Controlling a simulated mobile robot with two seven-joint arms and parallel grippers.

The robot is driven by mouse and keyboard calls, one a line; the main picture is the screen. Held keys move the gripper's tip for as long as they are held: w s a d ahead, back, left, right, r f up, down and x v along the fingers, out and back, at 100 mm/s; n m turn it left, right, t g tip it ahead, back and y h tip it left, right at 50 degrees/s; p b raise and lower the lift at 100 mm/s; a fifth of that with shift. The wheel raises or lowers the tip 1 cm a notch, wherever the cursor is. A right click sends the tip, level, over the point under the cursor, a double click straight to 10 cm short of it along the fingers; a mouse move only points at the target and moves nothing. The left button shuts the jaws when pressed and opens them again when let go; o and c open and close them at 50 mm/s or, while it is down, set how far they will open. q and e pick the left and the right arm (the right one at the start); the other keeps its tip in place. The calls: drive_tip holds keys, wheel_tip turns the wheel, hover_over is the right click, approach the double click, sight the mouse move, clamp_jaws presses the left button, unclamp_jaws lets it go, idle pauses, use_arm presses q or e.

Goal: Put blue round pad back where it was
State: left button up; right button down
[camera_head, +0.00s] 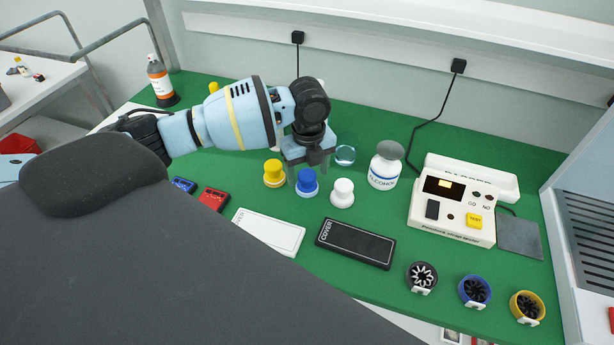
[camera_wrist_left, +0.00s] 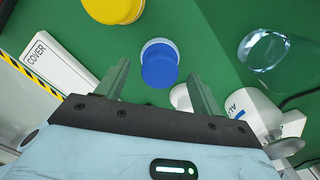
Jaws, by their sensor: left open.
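The blue round pad (camera_head: 307,184), a knob-like piece with a wide base, stands on the green mat between a yellow pad (camera_head: 274,175) and a white pad (camera_head: 342,193). My left gripper (camera_head: 308,168) is open at the blue pad, with one finger on each side in the head view. In the left wrist view the blue pad (camera_wrist_left: 160,68) shows between and just beyond the open fingers, with a gap on both sides. Whether the fingers reach down beside it is hard to tell. My right gripper is not in view.
A white cover (camera_head: 270,232) and a black cover (camera_head: 355,243) lie in front. A glass piece (camera_head: 345,155) and alcohol bottle (camera_head: 385,168) stand to the right, then a meter (camera_head: 455,213). Ringed holders (camera_head: 421,277) line the front right. Green mat (camera_head: 515,190) is bare between items.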

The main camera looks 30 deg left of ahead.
sight(308, 175)
use_arm(q)
wheel_tip(308, 175, up, 10)
drive_tip(key=shift+f, duration=0.25)
idle(0.3)
